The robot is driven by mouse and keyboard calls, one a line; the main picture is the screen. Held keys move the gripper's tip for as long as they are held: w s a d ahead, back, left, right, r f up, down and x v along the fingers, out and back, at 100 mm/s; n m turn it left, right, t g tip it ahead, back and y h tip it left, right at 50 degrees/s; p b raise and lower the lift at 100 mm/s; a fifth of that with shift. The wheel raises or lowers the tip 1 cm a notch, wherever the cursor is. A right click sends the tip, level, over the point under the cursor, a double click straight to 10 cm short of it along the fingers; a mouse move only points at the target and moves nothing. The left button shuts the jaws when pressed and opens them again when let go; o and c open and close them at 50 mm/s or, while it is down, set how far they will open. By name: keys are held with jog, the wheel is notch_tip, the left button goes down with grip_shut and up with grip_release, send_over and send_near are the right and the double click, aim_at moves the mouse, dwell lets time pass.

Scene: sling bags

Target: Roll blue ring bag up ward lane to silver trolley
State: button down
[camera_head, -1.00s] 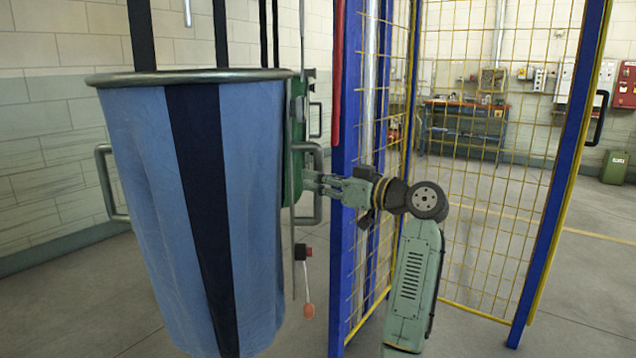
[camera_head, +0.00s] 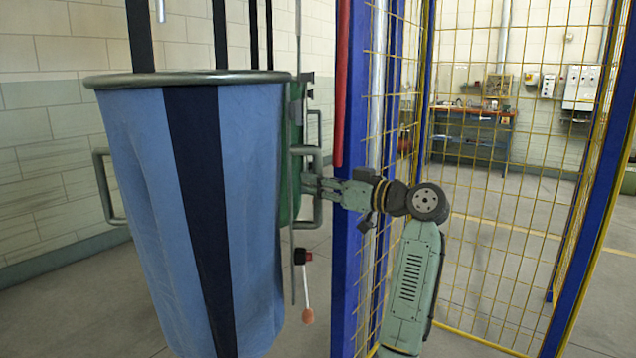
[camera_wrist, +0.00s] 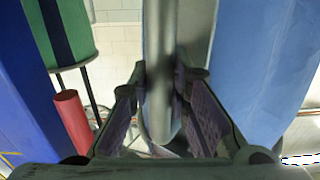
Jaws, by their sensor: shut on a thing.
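The blue bag (camera_head: 130,200) with a dark stripe hangs open under a grey metal ring (camera_head: 180,78) at the left of the head view. It fills the right of the wrist view (camera_wrist: 265,60). My gripper (camera_head: 312,184) is at the bag's right side. In the wrist view my gripper (camera_wrist: 160,110) is shut on a grey metal bar (camera_wrist: 159,70) beside the bag; this appears to be the handle on its frame. Where the bar joins the ring is hidden. I cannot make out a silver trolley.
A blue post (camera_head: 352,250) and yellow mesh fence (camera_head: 490,220) stand close to my arm on the right. A green, dark-striped bag (camera_wrist: 65,35) shows at the wrist view's upper left, near a red cylinder (camera_wrist: 72,120). A workbench (camera_head: 470,125) stands far behind the mesh.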

jog(key=shift+w+d+r, duration=0.15)
jog(key=shift+w, duration=0.1)
jog(key=c, duration=1.9)
grip_release()
jog(key=shift+c, duration=0.2)
jog(key=o, duration=0.5)
jog(key=shift+w, duration=0.15)
jog(key=shift+c, duration=0.2)
jog(key=v, duration=1.2)
